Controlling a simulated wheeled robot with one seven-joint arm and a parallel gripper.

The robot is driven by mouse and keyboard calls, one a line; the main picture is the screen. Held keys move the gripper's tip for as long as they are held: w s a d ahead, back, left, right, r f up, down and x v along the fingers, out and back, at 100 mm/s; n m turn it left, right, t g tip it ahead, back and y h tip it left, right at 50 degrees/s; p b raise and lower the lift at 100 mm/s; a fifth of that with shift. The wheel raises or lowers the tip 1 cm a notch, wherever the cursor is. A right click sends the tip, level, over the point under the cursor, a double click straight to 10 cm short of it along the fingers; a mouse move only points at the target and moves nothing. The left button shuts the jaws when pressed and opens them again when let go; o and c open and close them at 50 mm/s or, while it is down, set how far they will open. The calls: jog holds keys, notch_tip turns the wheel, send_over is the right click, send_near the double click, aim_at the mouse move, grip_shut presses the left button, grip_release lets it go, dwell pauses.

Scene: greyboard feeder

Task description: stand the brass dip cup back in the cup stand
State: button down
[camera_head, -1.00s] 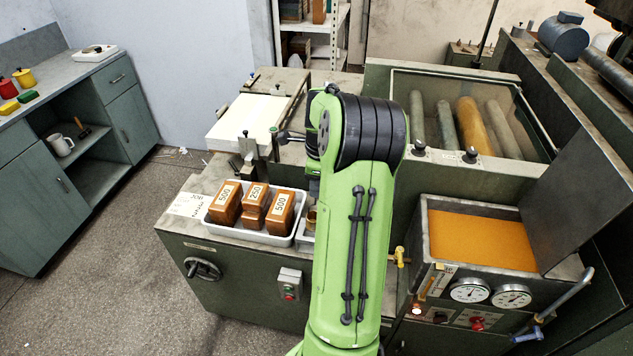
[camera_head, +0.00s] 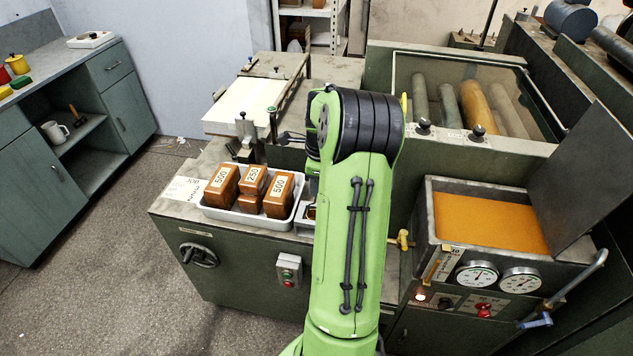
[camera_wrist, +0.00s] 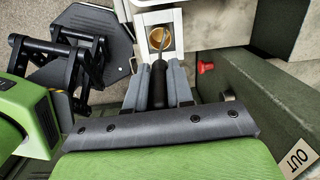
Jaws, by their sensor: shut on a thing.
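The brass dip cup (camera_wrist: 161,39) shows in the wrist view as a round brass bowl with a thin stem and a dark handle (camera_wrist: 158,84). My gripper (camera_wrist: 158,74) is shut on that handle, with a grey finger on each side. The cup stand (camera_wrist: 146,20) looks like a pale square frame around the cup. I cannot tell whether the cup is seated in it or held above it. In the head view, part of the stand (camera_head: 302,222) shows beside the white tray; my green arm hides my gripper and most of the cup.
The white tray (camera_head: 246,219) with several brown labelled blocks stands left of the stand. A yellow tap (camera_head: 402,240) and an open orange-filled trough (camera_head: 490,223) are to the right. In the wrist view, a red knob (camera_wrist: 206,67) sits on the green housing at right.

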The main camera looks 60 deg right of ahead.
jog(key=c, duration=0.9)
grip_release()
jog(key=shift+r, duration=0.1)
jog(key=r+p, duration=0.1)
jog(key=r, duration=0.4)
jog(key=s+r+p, duration=0.1)
jog(key=r, duration=0.4)
jog(key=r+p, duration=0.1)
jog(key=r, duration=0.4)
jog(key=shift+s+r+p, duration=0.3)
jog(key=shift+p, duration=0.1)
jog(key=shift+a, duration=0.1)
